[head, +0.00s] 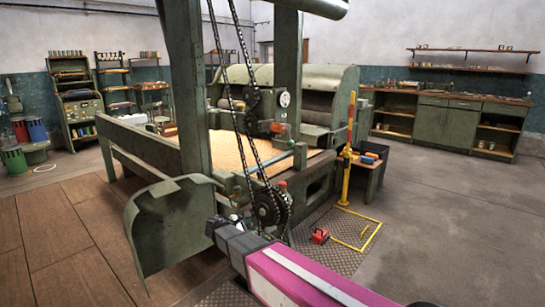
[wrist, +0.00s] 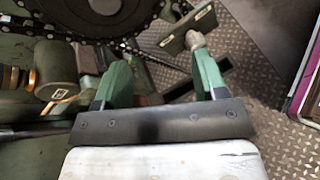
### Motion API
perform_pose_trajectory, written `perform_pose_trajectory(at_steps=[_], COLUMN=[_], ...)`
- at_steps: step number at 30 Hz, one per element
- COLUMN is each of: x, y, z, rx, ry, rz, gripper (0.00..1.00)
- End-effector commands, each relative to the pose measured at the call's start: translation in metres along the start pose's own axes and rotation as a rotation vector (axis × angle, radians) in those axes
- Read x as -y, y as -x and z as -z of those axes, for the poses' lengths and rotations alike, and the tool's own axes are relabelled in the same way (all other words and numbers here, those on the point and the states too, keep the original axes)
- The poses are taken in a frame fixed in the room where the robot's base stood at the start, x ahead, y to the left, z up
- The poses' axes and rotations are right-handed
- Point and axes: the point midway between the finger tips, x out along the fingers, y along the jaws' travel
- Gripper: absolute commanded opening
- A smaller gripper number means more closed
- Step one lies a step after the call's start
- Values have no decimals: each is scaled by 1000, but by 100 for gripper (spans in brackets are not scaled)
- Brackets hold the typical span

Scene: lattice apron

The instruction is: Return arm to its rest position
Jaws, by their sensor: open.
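My arm (head: 310,280), with a magenta and white casing, reaches in from the bottom of the head view toward the near corner of the green machine (head: 175,205). In the wrist view my gripper (wrist: 162,72) has its two green fingers spread apart, with nothing held between them. A dark toothed sprocket (wrist: 85,18) and chain lie just beyond the left finger. A grey lever-like piece with a flat end (wrist: 188,30) shows beyond the gap; I cannot tell its distance from the fingertips. In the head view the fingers are too small to make out.
The chain drive (head: 268,207) and machine frame stand close to my gripper. A small dark table (head: 372,170) stands behind. Concrete floor (head: 440,220) at right is clear.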

Motion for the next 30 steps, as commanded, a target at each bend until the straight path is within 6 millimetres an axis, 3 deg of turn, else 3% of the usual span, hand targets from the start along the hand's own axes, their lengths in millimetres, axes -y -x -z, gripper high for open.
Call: perform_pose_trajectory(at_steps=[1,6,12,18,24,30], x=[22,79,145,206,257,286], y=[-19,-66,-103,-123,-129,-127], z=[-14,-38,-62,-85,-106,-120], rx=[-33,-137,-225,-276,-295,-292], ry=[-71,-323,-637,-965,-1296,-1542], rz=[58,250,487,734,985,1180], gripper=[65,65,65,65,65,65])
